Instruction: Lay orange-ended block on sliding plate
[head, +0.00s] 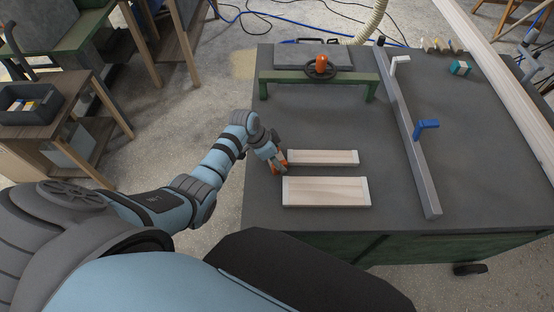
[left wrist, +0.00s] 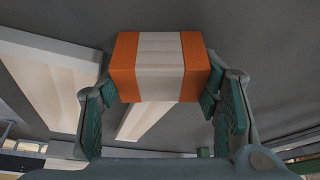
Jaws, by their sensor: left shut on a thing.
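The orange-ended block (left wrist: 158,67) has a pale middle and fills the upper centre of the left wrist view. My left gripper (head: 278,162) is shut on it, one finger at each orange end. In the head view only a bit of the block's orange (head: 284,156) shows, by the left ends of two pale boards. A flat grey plate (head: 300,54), which looks like the sliding plate, lies at the back of the bench, behind a green beam with a dark handwheel and orange knob. My right gripper is not in view.
A near board (head: 325,192) and a far board (head: 325,157) lie on the dark bench (head: 440,110). The green beam (head: 290,77) stands in front of the plate. A long grey bar (head: 408,140) with a blue clamp handle (head: 427,127) crosses the bench. A small teal box (head: 461,68) sits back right.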

